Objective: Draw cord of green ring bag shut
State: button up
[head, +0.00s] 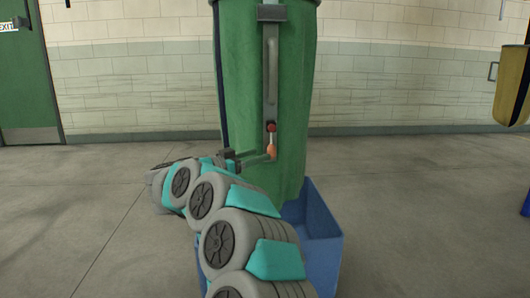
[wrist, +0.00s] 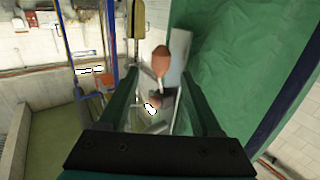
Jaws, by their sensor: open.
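The green bag (head: 240,80) hangs upright in the middle of the head view and fills the right of the wrist view (wrist: 245,60). A grey vertical strip (head: 271,70) runs down its front. At the strip's lower end are a red ball (head: 271,127) and an orange cord pull (head: 271,149). My gripper (head: 256,155) is open beside the pull, at about its lower end. In the wrist view an orange knob (wrist: 161,58) shows between the open fingers (wrist: 160,85); I cannot tell how deep it lies between them. Any ring and the bag's mouth are out of view.
A blue open bin (head: 322,240) stands on the floor under the bag. A yellow and black bag (head: 512,88) hangs at the far right. A green door (head: 25,80) is at the left in the brick wall. The grey floor at left is clear.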

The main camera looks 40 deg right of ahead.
aim_at(268, 152)
jog(key=d, duration=0.6)
jog(key=shift+w+d, duration=0.25)
jog(key=shift+d, duration=0.1)
jog(key=shift+c, duration=0.3)
grip_shut()
dwell(0.8)
